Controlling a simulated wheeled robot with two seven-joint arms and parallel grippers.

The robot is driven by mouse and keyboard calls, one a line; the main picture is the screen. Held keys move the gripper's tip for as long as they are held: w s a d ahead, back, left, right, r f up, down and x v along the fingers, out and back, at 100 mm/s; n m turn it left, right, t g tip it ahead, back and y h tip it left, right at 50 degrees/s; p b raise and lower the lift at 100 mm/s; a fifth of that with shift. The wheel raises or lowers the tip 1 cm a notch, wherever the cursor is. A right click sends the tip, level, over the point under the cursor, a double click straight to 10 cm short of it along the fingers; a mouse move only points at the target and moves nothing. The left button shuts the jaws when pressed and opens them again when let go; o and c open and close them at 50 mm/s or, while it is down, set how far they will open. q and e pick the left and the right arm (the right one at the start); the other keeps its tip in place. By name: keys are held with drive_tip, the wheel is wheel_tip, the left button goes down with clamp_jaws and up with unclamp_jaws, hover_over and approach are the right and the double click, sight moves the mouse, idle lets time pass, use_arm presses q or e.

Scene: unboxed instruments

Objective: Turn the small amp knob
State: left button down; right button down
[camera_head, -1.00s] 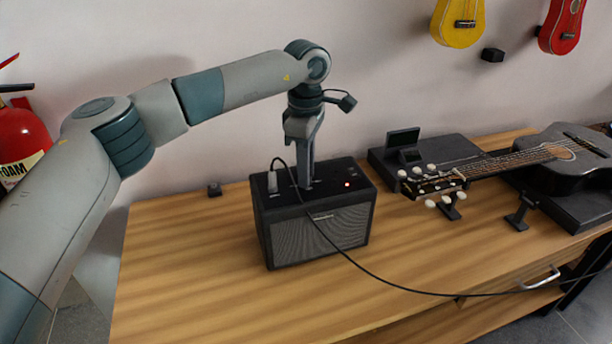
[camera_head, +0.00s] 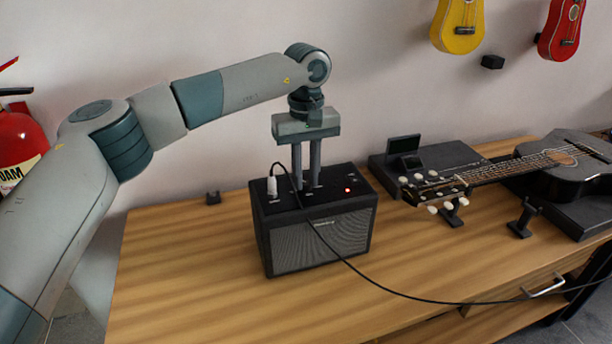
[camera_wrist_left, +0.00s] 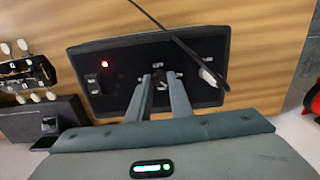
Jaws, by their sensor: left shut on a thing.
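The small black amp (camera_head: 318,238) stands on the wooden table, with a grey front grille and a lit red light on its top panel. My left gripper (camera_head: 306,187) points straight down at the top panel, its two fingers close together. In the left wrist view the fingertips (camera_wrist_left: 166,76) meet the amp's top panel (camera_wrist_left: 120,88) near its middle, shut on the small knob, which is mostly hidden between them. A white plug (camera_head: 272,186) with a black cable stands in the panel just left of the fingers. My right gripper is not in view.
The black cable (camera_head: 378,284) runs across the amp's front and over the table to the right. A black guitar (camera_head: 568,175) lies on stands at the right. The wall is close behind the amp. The table's front left is clear.

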use_arm(q)
drive_tip(key=m, duration=0.4)
drive_tip(key=shift+r+m, duration=0.1)
drive_tip(key=shift+m, duration=0.2)
drive_tip(key=m, duration=0.3)
drive_tip(key=shift+m, duration=0.6)
drive_tip(key=c, duration=1.6)
unclamp_jaws()
